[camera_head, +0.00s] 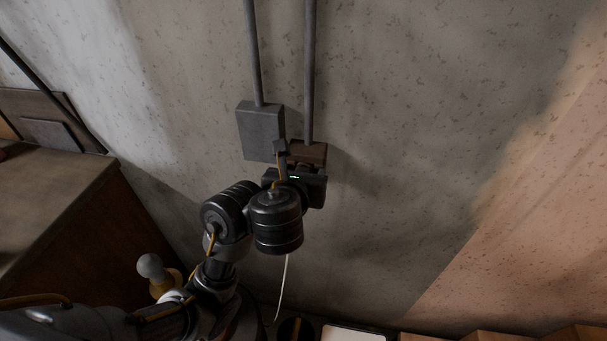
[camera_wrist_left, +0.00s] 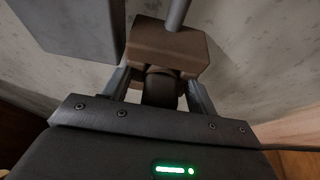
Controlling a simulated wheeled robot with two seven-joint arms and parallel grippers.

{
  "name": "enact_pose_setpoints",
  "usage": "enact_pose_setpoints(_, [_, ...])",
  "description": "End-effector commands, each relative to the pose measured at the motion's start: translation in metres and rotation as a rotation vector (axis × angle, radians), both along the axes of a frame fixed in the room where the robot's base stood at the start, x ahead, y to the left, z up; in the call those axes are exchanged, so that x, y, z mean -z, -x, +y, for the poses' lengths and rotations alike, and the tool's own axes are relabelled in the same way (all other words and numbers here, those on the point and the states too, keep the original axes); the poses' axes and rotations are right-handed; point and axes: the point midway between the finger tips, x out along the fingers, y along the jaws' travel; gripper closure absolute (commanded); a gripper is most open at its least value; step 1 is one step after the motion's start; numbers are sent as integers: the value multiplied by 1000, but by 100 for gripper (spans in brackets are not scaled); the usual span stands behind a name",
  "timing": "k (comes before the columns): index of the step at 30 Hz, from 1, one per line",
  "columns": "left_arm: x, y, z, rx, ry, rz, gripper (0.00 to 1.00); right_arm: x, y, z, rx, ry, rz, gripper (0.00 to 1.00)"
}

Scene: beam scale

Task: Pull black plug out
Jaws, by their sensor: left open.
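The brown socket box (camera_head: 310,153) is fixed to the concrete wall at the end of a vertical conduit. It also shows in the left wrist view (camera_wrist_left: 168,48). The black plug (camera_wrist_left: 160,91) sits at the underside of the socket box, and its lower part is hidden behind my gripper body. My left gripper (camera_wrist_left: 157,78) is open, with one finger on each side of the plug. In the head view my left gripper (camera_head: 304,170) is just below the socket box, and my wrist hides most of it. My right gripper is not in view.
A grey metal box (camera_head: 259,130) is on the wall close left of the socket box, with its own conduit above. A thin white cable (camera_head: 284,285) hangs below my wrist. A wooden cabinet (camera_head: 62,205) stands at the left. The wall to the right is clear.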

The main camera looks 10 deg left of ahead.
Motion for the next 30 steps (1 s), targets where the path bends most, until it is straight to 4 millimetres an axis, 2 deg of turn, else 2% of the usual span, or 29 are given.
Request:
enact_pose_setpoints(11, [2, -6, 0, 0, 1, 0, 42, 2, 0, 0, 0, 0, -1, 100])
enact_pose_setpoints(14, [2, -5, 0, 0, 1, 0, 52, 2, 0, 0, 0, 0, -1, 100])
enact_pose_setpoints(22, [2, -5, 0, 0, 1, 0, 88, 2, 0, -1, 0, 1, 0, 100])
enact_pose_setpoints(23, [2, -5, 0, 0, 1, 0, 69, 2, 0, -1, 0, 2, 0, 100])
enact_pose_setpoints(27, [2, -5, 0, 0, 1, 0, 88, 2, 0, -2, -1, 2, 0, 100])
enact_pose_setpoints(30, [2, -5, 0, 0, 1, 0, 91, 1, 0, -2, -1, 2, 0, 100])
